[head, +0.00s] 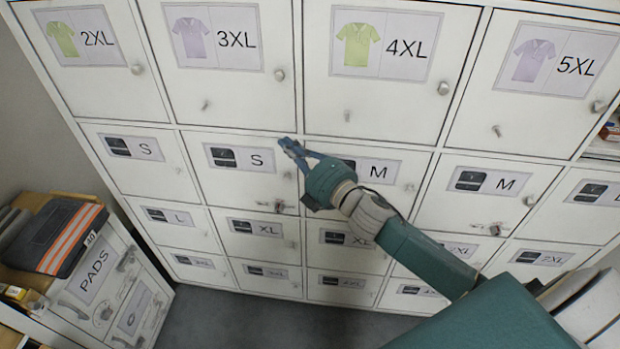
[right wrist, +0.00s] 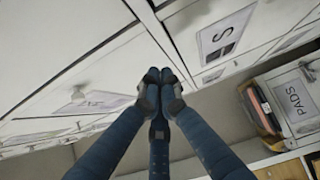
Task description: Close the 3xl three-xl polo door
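The 3XL polo door (head: 232,90) is a white locker door in the top row of the head view, with a purple polo picture and a round knob at its right. It looks flush or nearly flush with its neighbours; I cannot tell whether a small gap remains. My right gripper (head: 286,145) is just below this door's lower right corner, in front of the edge between an S door and an M door. In the right wrist view its blue fingers (right wrist: 161,80) are drawn together with nothing between them. I cannot tell whether they touch the lockers. My left gripper is out of view.
The 2XL door (head: 95,85) and 4XL door (head: 385,95) flank it. Smaller doors fill the rows below, with small knobs and keys sticking out. A PADS cabinet (head: 95,280) with a dark orange-striped item (head: 68,238) stands at lower left. Grey floor is clear between.

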